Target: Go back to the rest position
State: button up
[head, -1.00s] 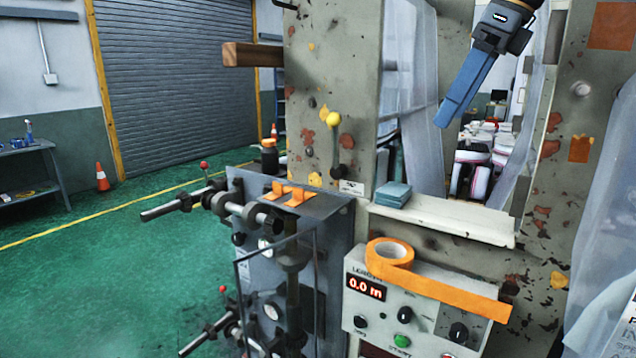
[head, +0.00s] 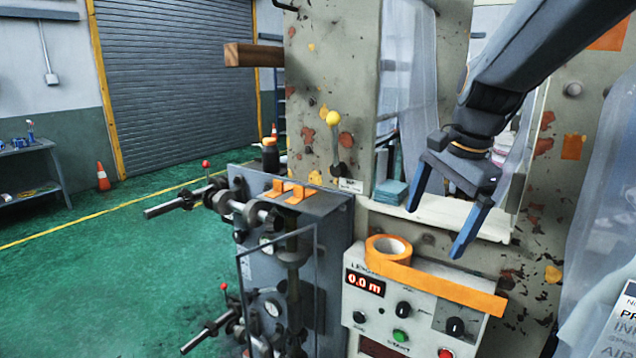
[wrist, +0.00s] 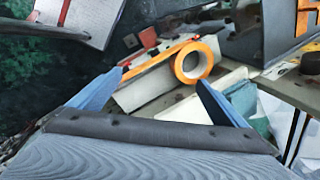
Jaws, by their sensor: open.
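My gripper (head: 436,228) has blue fingers spread apart with nothing between them. In the head view it hangs in front of the cream ledge (head: 478,219), above and right of the orange tape roll (head: 388,249). In the wrist view the two blue fingers of my gripper (wrist: 160,90) point toward the tape roll (wrist: 194,62), which shows beyond the tips and apart from them. My dark arm comes in from the upper right of the head view.
The tape lies on top of the control box (head: 390,312), which reads 0.0 m. Teal pads (head: 390,193) sit on the ledge's left end. Green floor (head: 90,275) is open farther left.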

jog(key=s+a+f+n+b, duration=0.1)
jog(key=s+f+n+b, duration=0.2)
jog(key=f, duration=0.6)
jog(key=s+a+f+n+h+b, duration=0.1)
jog(key=s+f+n+b, duration=0.2)
jog(key=f+n, duration=0.3)
jog(key=s+f+n+g+b, duration=0.1)
jog(key=s+f+n+b, duration=0.3)
jog(key=f, duration=0.9)
jog(key=shift+a+f+n, duration=0.25)
jog(key=shift+a+n, duration=0.05)
jog(key=shift+a, duration=0.1)
